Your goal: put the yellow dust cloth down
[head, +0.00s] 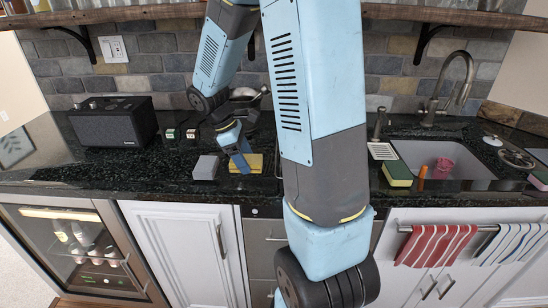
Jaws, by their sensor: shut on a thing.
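The yellow dust cloth (255,161) shows as a small flat yellow patch at the black counter, left of the middle of the head view. My gripper (241,163) reaches down from above and is shut on it, with its blue fingers covering part of the cloth's left side. The cloth is at or very close to the counter top (150,165); I cannot tell if it touches. A grey block (205,167) lies just left of the cloth.
A black speaker (114,123) and two small boxes (181,134) stand to the left. On the right are a green-and-yellow sponge (398,174) and a sink (440,152) with a pink cup (442,168). Bare counter lies left of the grey block. My arm hides the counter's middle.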

